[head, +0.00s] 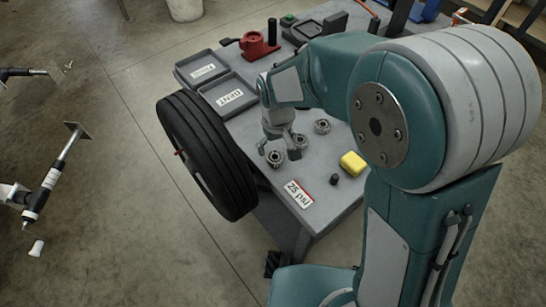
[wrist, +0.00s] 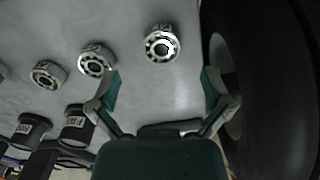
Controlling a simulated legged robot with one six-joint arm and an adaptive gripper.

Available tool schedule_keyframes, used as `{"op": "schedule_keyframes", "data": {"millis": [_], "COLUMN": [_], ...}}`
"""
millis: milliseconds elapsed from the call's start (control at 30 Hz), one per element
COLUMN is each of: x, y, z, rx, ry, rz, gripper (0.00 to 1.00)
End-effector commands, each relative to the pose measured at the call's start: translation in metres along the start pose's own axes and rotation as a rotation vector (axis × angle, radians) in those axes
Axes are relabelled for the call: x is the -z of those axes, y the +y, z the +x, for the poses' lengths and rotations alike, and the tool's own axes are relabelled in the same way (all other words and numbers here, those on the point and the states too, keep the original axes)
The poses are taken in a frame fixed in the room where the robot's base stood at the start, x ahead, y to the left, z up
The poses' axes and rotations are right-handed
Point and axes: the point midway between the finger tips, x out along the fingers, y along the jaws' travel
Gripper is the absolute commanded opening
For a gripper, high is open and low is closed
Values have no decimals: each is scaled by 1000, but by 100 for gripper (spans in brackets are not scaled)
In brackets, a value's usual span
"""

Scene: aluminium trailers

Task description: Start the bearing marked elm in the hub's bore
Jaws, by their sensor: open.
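Three metal ring bearings lie on the grey bench: a near bearing (head: 275,158), a middle bearing (head: 299,142) and a far bearing (head: 322,126). The wrist view shows three bearings too: a right one (wrist: 162,45), a middle one (wrist: 96,62) and a left one (wrist: 47,75). Each seems to carry small marking; I cannot read which says elm. My gripper (head: 281,148) is open and empty above the bench, near the bearings. In the wrist view my gripper (wrist: 161,82) has its fingers spread, below the right bearing. The hub's bore cannot be made out.
A black tyred wheel (head: 207,155) stands at the bench's left edge, close to my gripper; its tyre (wrist: 285,80) fills the wrist view's right side. A yellow block (head: 353,163), small black cylinder (head: 334,179), labelled trays (head: 222,84) and red vise (head: 257,46) occupy the bench.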

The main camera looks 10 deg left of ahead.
Motion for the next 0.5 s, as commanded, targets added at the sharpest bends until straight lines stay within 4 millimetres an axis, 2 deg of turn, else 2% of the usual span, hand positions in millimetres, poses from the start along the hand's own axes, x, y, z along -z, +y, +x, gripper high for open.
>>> {"op": "schedule_keyframes", "data": {"millis": [167, 333, 500], "x": [2, 7, 9], "y": [0, -4, -6], "z": [17, 43, 54], "rx": [3, 3, 0], "ry": [-1, -1, 1], "rz": [1, 1, 1], "gripper": [100, 100, 100]}}
